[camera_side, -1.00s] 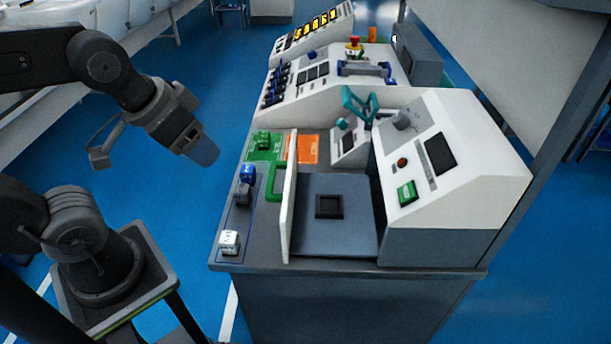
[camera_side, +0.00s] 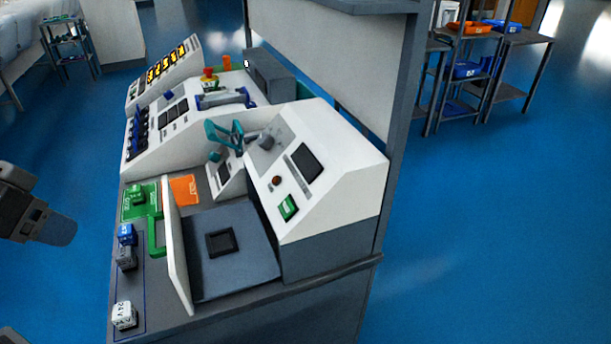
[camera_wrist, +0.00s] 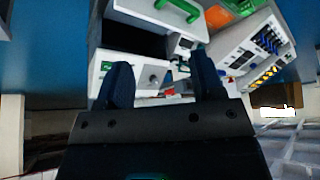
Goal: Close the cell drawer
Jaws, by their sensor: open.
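The cell drawer stands open in the side view. Its grey tray (camera_side: 215,285) has a dark square recess and is pulled out to the left of the white console. Its upright white front (camera_side: 177,250) carries a green handle (camera_side: 154,236). In the wrist view the white front (camera_wrist: 150,12) and green handle (camera_wrist: 180,9) show at the top, beyond the fingertips. My gripper (camera_side: 62,231) is left of the handle in the side view, apart from it. The wrist view shows my gripper (camera_wrist: 162,72) with its two dark fingers spread and nothing between them.
The white console (camera_side: 335,165) stands right of the tray.

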